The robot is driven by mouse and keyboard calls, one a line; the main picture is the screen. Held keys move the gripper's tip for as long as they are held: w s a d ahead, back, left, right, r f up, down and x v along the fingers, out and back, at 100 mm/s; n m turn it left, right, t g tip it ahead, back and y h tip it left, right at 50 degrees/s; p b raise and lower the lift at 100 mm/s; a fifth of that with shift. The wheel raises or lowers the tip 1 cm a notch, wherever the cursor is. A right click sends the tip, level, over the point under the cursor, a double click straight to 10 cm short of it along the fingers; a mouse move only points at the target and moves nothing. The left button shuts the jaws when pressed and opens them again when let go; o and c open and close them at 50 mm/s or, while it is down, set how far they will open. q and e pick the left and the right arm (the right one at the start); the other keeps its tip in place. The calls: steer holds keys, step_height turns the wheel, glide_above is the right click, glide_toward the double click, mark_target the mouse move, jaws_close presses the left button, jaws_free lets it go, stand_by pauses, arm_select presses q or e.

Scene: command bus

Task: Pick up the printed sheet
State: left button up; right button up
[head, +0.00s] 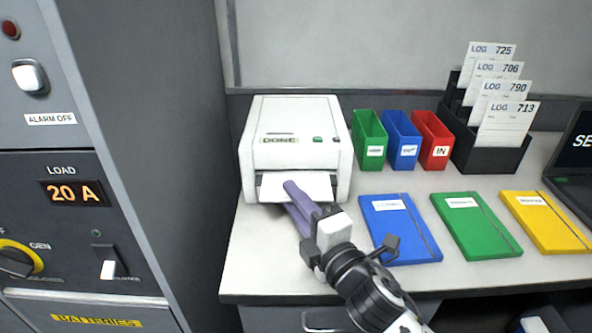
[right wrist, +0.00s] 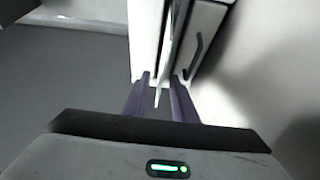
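The printed sheet (head: 317,187) sticks out, white, from the front slot of the white printer (head: 296,141) on the counter. My right gripper (head: 289,196) has its purple fingers at the sheet's front edge, one finger above and one below in the head view. In the right wrist view the two fingers (right wrist: 160,80) stand apart, with a thin pale edge, apparently the sheet (right wrist: 158,96), between them. The gripper is open around the sheet; contact is not clear. My left gripper is not in view.
Green, blue and red bins (head: 402,143) stand right of the printer. A black rack (head: 485,155) holds several log cards. Blue, green and yellow folders (head: 476,226) lie on the counter (head: 262,265). A laptop (head: 576,150) is at the right edge. A control panel (head: 75,190) stands left.

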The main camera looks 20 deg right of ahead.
steer(key=shift+w+a, duration=0.2)
steer(key=shift+w, duration=0.75)
steer(key=shift+c, duration=0.4)
jaws_close()
